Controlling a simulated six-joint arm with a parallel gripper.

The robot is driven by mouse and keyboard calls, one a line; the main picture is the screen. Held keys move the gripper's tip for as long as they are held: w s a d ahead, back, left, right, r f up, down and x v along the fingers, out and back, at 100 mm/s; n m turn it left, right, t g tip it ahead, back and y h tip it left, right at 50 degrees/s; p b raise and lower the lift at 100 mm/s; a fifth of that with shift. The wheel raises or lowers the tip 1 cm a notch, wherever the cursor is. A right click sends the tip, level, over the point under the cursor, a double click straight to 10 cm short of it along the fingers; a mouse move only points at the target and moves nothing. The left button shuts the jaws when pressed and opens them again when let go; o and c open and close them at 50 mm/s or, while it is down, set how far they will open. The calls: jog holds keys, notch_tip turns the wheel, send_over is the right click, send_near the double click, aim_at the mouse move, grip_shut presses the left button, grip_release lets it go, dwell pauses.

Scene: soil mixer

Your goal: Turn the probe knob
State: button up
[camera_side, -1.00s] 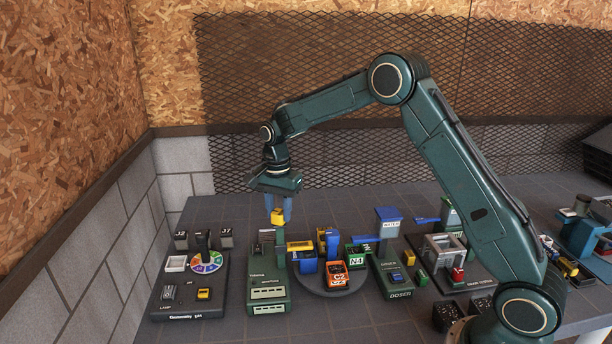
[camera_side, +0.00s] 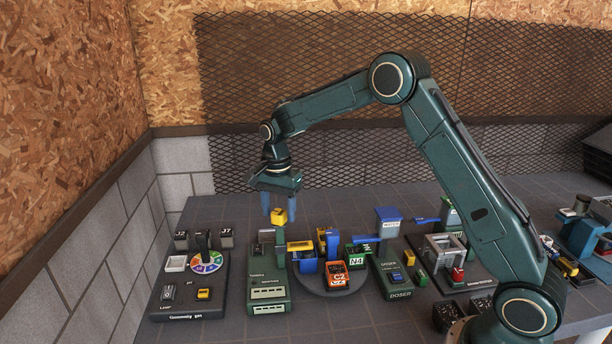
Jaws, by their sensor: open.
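A yellow knob (camera_side: 279,216) stands on top of a green post (camera_side: 280,249) on a dark green station (camera_side: 268,286) with pale label plates. I take this yellow knob to be the probe knob; its markings are too small to read. My gripper (camera_side: 278,206) points down with its blue fingers spread, just above and around the top of the knob. From this side I cannot tell whether a finger touches it. The gripper's lower tips lie close to the knob's height.
Left stands a dark panel (camera_side: 190,308) with a coloured dial (camera_side: 207,262). Right are a round turntable (camera_side: 322,291) with orange and green boxes, a dosing station (camera_side: 398,284) and a grey frame (camera_side: 443,249). A block wall closes the left side. Bare table lies in front.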

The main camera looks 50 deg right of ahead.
aim_at(279, 212)
notch_tip(279, 212, up, 14)
jog(key=shift+f, duration=0.15)
dwell(0.5)
jog(key=s+a+r+n+t, duration=0.2)
jog(key=s+r+n, duration=0.2)
jog(key=s, duration=0.5)
jog(key=s+a+r+n+t, duration=0.15)
jog(key=s+r+n, duration=0.25)
jog(key=s, duration=0.5)
jog(key=s+f+n+t, duration=0.1)
jog(key=s+f+n, duration=0.1)
jog(key=s, duration=0.6)
jog(key=s+a+f+n+t, duration=0.1)
jog(key=s+f+n, duration=0.2)
jog(key=s, duration=0.6)
jog(key=shift+a+f+n, duration=0.3)
jog(key=shift+f+n, duration=0.05)
jog(key=shift+n, duration=0.75)
